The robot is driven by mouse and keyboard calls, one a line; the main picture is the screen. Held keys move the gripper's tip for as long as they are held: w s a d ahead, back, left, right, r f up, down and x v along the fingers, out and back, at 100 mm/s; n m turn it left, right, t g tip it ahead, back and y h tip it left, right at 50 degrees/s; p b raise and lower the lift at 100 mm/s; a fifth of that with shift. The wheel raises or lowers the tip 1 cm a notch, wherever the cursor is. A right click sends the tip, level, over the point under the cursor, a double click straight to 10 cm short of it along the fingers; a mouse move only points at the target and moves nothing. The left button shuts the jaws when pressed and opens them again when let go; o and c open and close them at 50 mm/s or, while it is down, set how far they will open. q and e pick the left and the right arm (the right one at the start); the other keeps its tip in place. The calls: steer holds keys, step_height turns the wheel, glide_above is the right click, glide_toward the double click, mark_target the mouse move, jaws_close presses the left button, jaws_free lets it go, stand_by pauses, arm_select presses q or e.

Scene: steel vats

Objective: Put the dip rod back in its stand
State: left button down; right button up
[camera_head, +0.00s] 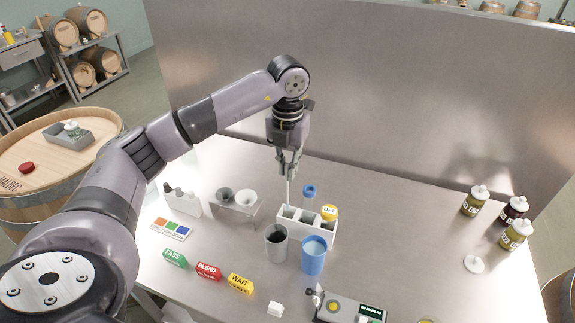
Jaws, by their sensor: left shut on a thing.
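My left gripper (288,170) comes down from above at the middle of the steel table and is shut on a thin pale rod (289,194), which looks like the dip rod. The rod hangs nearly upright. Its lower end meets the left end of a white rack with compartments (306,229), likely the stand; I cannot tell if the tip is inside a compartment or just behind or above it. A blue-topped item (309,191) and a yellow-topped item (329,212) are at the rack's back and right. My right gripper is not in view.
A grey cup (276,243) and a blue cup (312,255) stand close in front of the rack. A holder with funnels (235,206) is left. PASS (175,257), BLEND (208,271) and WAIT (240,284) blocks lie in front. Bottles (475,201) stand right; a steel wall rises behind.

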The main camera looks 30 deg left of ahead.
mark_target(288, 189)
arm_select(q)
steer(key=shift+f+b, duration=2.75)
steer(key=shift+f, duration=1.25)
steer(key=c, duration=1.6)
jaws_free()
steer(key=shift+o, duration=0.2)
